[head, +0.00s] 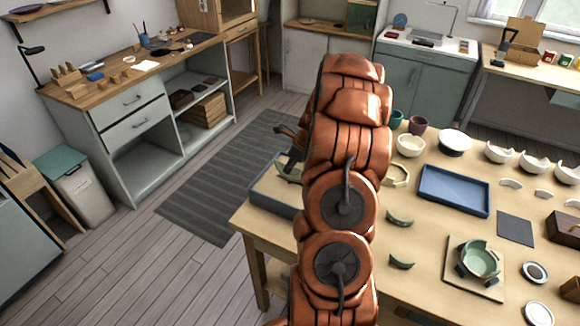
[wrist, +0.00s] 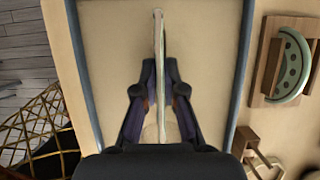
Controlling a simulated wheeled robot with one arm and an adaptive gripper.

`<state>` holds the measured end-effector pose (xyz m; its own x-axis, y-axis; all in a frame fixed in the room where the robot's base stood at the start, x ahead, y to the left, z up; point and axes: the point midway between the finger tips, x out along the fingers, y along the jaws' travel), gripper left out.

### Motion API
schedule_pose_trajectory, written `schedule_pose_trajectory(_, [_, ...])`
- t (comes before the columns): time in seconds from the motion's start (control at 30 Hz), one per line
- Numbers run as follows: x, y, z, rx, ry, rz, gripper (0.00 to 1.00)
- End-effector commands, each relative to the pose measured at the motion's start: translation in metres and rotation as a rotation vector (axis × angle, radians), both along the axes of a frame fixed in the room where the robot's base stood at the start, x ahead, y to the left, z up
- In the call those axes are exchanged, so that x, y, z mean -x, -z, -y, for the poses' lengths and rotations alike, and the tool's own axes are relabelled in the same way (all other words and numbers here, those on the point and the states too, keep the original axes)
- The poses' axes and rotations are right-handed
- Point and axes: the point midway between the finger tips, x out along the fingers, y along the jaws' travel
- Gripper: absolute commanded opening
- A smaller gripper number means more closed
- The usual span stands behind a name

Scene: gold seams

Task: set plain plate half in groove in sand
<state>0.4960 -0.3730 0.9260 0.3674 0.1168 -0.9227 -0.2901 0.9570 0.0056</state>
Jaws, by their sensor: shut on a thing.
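The plate half (wrist: 160,45) is pale and thin, seen edge-on in the wrist view. My gripper (wrist: 161,72) is shut on it, one dark finger on each side. It stands upright over the sand (wrist: 110,50) in the blue-grey-walled tray (wrist: 245,45). I cannot tell whether its lower edge touches the sand, and no groove can be made out. In the head view my copper-coloured arm covers much of the tray (head: 268,198) at the table's left end. A greenish curved piece (head: 288,173) shows there beside the arm, partly hidden.
A blue tray (head: 453,191), loose green shards (head: 400,221) and a green bowl on a stand (head: 480,258) occupy the table (head: 440,230). Floor is free at left.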

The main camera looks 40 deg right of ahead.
Motion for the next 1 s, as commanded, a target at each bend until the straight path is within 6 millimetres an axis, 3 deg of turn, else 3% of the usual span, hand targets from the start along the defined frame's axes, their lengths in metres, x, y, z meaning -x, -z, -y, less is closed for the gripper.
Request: schedule_pose_trajectory(1.0, [0.000,0.014,0.000,0.000,0.000,0.000,0.00])
